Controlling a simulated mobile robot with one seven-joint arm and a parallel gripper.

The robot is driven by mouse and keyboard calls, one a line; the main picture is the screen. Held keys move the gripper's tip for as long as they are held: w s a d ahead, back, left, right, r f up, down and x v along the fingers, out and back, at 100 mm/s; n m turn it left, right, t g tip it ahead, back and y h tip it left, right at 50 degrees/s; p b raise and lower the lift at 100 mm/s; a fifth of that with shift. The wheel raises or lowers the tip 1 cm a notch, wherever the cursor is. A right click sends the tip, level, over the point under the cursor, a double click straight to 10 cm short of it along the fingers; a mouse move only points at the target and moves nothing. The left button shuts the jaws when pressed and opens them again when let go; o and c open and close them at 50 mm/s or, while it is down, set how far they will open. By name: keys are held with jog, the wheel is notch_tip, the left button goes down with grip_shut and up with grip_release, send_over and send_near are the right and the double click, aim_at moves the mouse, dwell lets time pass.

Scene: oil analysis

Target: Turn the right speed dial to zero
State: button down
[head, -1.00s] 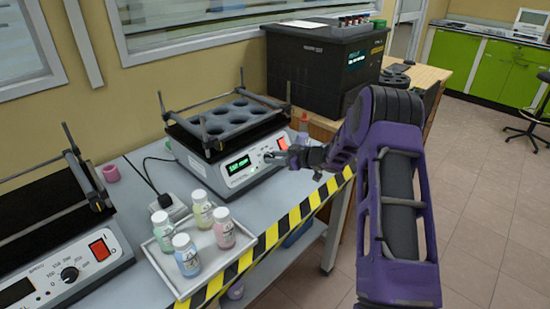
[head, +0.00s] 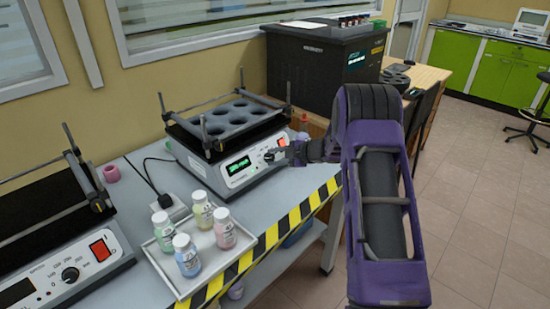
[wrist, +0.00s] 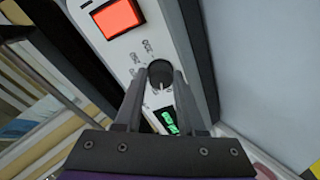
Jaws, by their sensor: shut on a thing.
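The right shaker (head: 240,170) stands on the bench under the window, with a black rack of round holes on top. Its right speed dial (wrist: 160,74) is a dark round knob with a light pointer mark, on the white front panel between the lit red switch (wrist: 118,16) and the green display (wrist: 168,121). My gripper (wrist: 159,84) is shut on the dial, one finger on each side. In the head view my gripper (head: 278,153) meets the panel from the right and partly covers the dial. The display digits (head: 238,165) are too small to read surely.
A tray (head: 178,284) with several capped bottles stands in front of the shaker. A second shaker (head: 70,265) with its own dial is at the left. A large black box (head: 315,75) stands behind on the right. Open floor lies to the right.

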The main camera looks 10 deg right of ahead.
jog(key=shift+n+g, duration=0.3)
jog(key=shift+n, duration=1.5)
jog(key=c, duration=0.5)
grip_release()
jog(key=p+v, duration=0.1)
jog(key=v, duration=0.7)
jog(key=p+v, duration=0.1)
jog(key=v, duration=0.8)
jog(key=shift+s+a+r, duration=0.1)
jog(key=shift+s+r, duration=0.15)
jog(key=shift+s, duration=0.05)
